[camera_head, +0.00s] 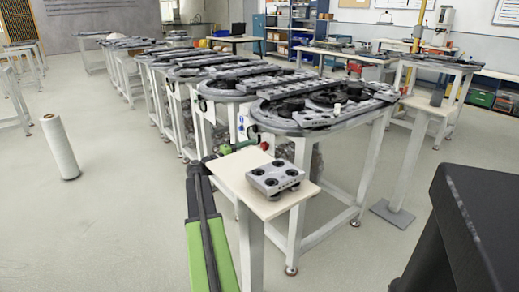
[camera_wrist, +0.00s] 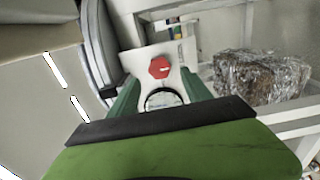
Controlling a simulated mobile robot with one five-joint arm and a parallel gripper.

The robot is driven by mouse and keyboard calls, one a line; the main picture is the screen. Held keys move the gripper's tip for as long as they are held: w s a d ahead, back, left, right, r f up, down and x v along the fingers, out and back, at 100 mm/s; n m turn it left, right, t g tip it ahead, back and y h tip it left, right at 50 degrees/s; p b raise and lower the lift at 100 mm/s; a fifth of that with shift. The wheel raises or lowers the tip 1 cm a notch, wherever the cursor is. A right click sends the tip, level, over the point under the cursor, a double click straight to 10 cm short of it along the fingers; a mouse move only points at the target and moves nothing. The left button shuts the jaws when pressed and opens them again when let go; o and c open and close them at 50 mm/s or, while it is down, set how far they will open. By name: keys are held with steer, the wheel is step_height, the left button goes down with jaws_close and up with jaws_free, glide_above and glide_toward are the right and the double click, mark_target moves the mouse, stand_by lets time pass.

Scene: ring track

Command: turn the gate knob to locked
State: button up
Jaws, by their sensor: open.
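The red gate knob (camera_wrist: 160,67) shows in the wrist view, on a pale plate (camera_wrist: 144,58) just beyond my fingers. A small whitish mark shows on the knob, but its setting cannot be read. My gripper (camera_wrist: 160,88) is open, with its two green fingers apart below the knob and nothing clearly between them. I cannot tell whether a finger touches the knob. In the head view my green arm (camera_head: 207,250) reaches toward the near table's left end, and the gripper there is small and partly hidden beside the pale stand.
A pale stand (camera_head: 240,165) carrying a grey block (camera_head: 275,176) with dark round pads is close to my arm. The ring-track table (camera_head: 300,125) stands behind it. A foil-wrapped bundle (camera_wrist: 258,77) is right of the knob. Open floor lies left, with a white roll (camera_head: 60,148).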

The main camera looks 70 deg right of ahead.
steer(key=v, duration=1.2)
steer(key=shift+a, duration=0.2)
steer(key=shift+f, duration=0.1)
